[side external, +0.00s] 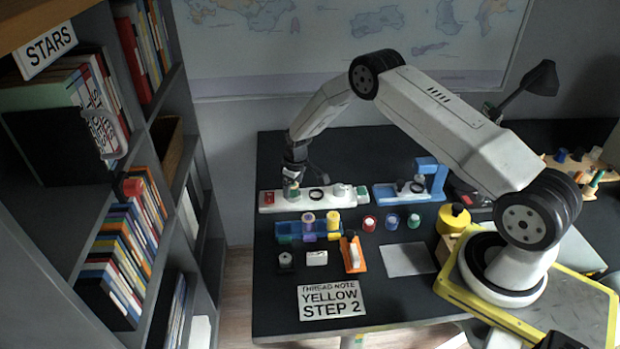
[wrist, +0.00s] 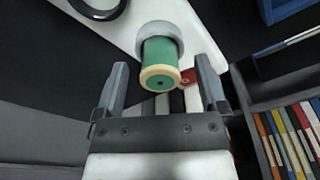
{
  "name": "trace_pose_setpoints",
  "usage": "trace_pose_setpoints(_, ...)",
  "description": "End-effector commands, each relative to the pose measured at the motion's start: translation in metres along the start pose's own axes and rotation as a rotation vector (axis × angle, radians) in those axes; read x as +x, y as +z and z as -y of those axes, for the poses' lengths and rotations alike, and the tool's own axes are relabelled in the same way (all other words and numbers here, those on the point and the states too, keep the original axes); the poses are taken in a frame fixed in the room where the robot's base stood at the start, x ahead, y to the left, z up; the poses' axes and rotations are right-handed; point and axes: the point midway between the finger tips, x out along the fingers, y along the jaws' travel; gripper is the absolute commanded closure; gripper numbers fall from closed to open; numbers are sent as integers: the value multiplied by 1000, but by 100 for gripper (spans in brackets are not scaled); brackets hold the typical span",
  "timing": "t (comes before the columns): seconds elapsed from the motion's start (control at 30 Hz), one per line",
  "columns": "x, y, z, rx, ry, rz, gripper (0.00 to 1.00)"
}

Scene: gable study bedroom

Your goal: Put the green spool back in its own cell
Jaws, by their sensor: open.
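The green spool (wrist: 158,52) has tan end flanges and sits in a grey round seat (wrist: 165,30) on a white board. In the side external view the spool (side external: 291,190) is at the left part of the white board (side external: 268,208), partly hidden by my gripper. My gripper (side external: 294,172) is above it, pointing down. In the wrist view its two open fingers (wrist: 162,68) are on either side of the spool, with gaps visible. A blue rack (side external: 285,228) stands in front of the board, with a purple spool (side external: 308,220) and a yellow spool (side external: 333,220).
A red spool (side external: 369,223), a blue one (side external: 391,221) and another (side external: 413,221) stand right of the rack. A black ring (side external: 316,194) and blue stand (side external: 432,175) are close by. A sign (side external: 331,300) reads "THREAD NOTE YELLOW STEP 2". A bookshelf (side external: 150,130) stands left.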

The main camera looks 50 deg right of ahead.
Motion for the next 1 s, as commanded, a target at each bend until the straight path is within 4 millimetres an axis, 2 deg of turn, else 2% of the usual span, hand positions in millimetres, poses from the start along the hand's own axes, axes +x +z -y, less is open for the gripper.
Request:
trace_pose_setpoints(0.13,5,0,0,0,1,-1,8)
trace_pose_setpoints(0.6,5,0,0,0,1,-1,8)
trace_pose_setpoints(0.67,5,0,0,0,1,-1,24)
trace_pose_setpoints(0.9,5,0,0,0,1,-1,100)
trace_pose_setpoints(1.0,5,0,0,0,1,-1,100)
